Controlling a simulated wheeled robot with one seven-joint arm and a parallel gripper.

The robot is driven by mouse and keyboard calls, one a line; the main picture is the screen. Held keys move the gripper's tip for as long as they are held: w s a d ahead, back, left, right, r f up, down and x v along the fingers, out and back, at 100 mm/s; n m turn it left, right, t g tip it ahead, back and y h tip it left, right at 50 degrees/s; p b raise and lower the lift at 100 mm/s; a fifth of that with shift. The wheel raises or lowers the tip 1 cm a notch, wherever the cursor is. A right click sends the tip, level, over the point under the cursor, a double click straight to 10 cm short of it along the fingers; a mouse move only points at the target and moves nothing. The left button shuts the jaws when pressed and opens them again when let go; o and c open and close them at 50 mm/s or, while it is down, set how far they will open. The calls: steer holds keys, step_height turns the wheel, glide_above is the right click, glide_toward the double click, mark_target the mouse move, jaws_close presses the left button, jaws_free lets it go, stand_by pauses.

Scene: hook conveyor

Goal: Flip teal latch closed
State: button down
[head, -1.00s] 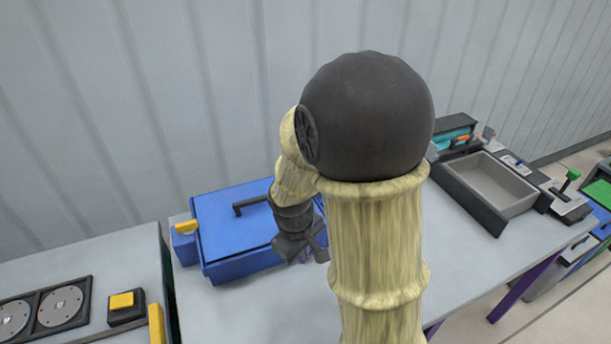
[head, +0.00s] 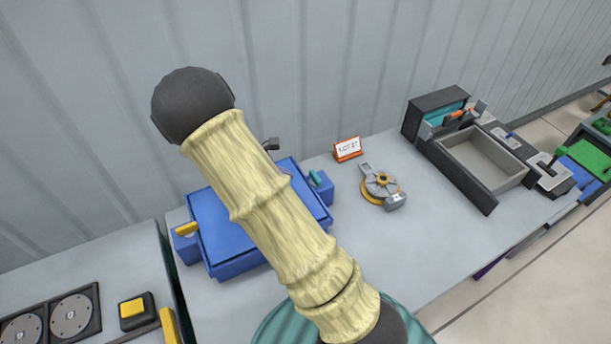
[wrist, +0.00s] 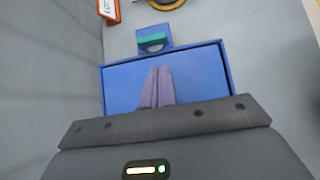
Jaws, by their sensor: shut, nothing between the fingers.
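The teal latch (head: 316,178) sits on a small blue block at the right end of the blue box (head: 317,208). In the wrist view the teal latch (wrist: 152,39) is a short bar lying along its block, just beyond the box's edge. I cannot tell whether it is flipped open or closed. My gripper (wrist: 160,70) is shut and empty. Its fingers show over the blue lid (wrist: 205,75) and point towards the latch, with the tips short of it in the picture. In the head view my arm hides much of the box, and the fingers cannot be made out.
A yellow latch (head: 187,229) is at the box's left end. An orange-framed sign (head: 348,149) and a round grey-and-orange device (head: 380,187) stand to the right. A grey open drawer (head: 485,160) is farther right. The grey tabletop (head: 430,240) between has free room.

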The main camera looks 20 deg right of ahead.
mark_target(316, 184)
steer(key=shift+s, duration=0.1)
steer(key=p+x, duration=0.3)
steer(key=x, duration=0.7)
steer(key=shift+a, duration=0.1)
stand_by(0.5)
